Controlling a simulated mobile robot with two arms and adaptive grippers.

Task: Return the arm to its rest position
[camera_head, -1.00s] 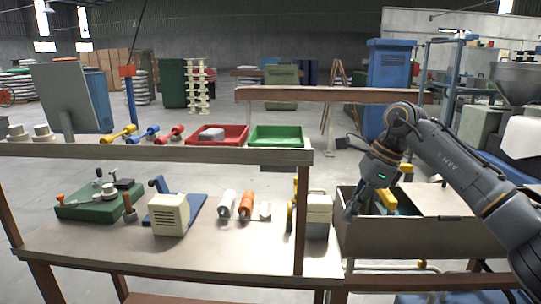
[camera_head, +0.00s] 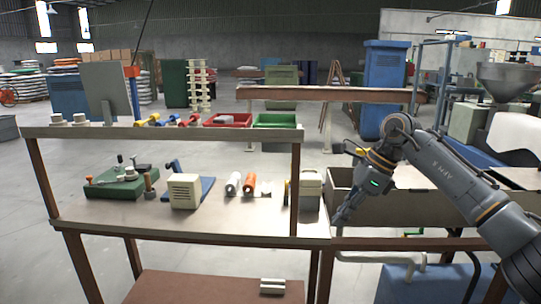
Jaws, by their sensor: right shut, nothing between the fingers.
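My right arm comes in from the right edge, bent at the elbow. Its gripper (camera_head: 340,217) points down and left, shut and empty, in front of the grey metal bin (camera_head: 420,214) at the right end of the workbench (camera_head: 225,216). The gripper hangs just right of the bench's front right corner. I cannot tell how close it is to the bench edge. My left gripper is not in view.
On the bench are a green tool box (camera_head: 118,188), a beige box (camera_head: 184,191), white and orange spools (camera_head: 249,184) and a grey case (camera_head: 310,186). The upper shelf (camera_head: 170,132) holds red (camera_head: 229,120) and green trays (camera_head: 276,120). Open floor lies at left.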

